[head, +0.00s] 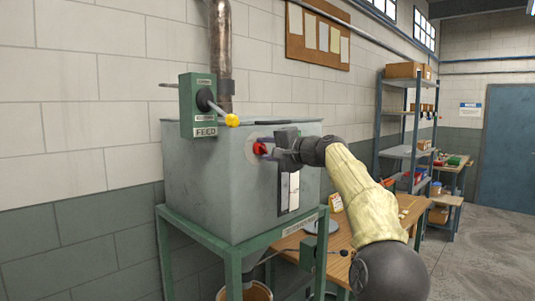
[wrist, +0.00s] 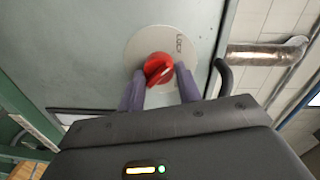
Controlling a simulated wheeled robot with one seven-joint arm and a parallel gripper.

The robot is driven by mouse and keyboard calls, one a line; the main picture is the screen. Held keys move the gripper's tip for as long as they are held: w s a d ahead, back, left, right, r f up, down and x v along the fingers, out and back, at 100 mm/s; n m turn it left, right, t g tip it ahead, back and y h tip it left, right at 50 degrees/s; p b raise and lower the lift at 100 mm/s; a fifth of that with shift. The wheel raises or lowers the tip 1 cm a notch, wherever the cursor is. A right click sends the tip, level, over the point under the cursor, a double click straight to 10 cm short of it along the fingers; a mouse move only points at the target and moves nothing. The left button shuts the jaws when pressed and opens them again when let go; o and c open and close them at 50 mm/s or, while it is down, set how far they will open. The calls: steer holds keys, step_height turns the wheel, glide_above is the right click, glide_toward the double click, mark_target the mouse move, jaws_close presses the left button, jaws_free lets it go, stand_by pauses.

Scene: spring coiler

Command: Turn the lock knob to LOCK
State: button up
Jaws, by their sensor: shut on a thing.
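The red lock knob (head: 259,149) is on the front of a grey metal cabinet, on a pale round plate. My gripper (head: 267,150) reaches in from the right. In the wrist view its two purple-grey fingers (wrist: 160,92) lie on either side of the knob's lower part, shut on it. The lower part of the dial is hidden by my gripper.
A green FEED box (head: 205,105) with a yellow-tipped lever (head: 232,120) stands above and left of the knob. The grey cabinet (head: 205,180) rests on a green frame. A wooden bench (head: 345,238) is at the right, with shelves (head: 395,152) behind it.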

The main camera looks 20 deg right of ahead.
steer(key=shift+f, duration=0.1)
stand_by(0.3)
steer(key=o, duration=1)
steer(key=shift+c, duration=0.2)
steer(key=shift+s, duration=0.1)
steer(key=b+v, duration=0.7)
steer(key=v, duration=1)
steer(key=shift+s, duration=0.15)
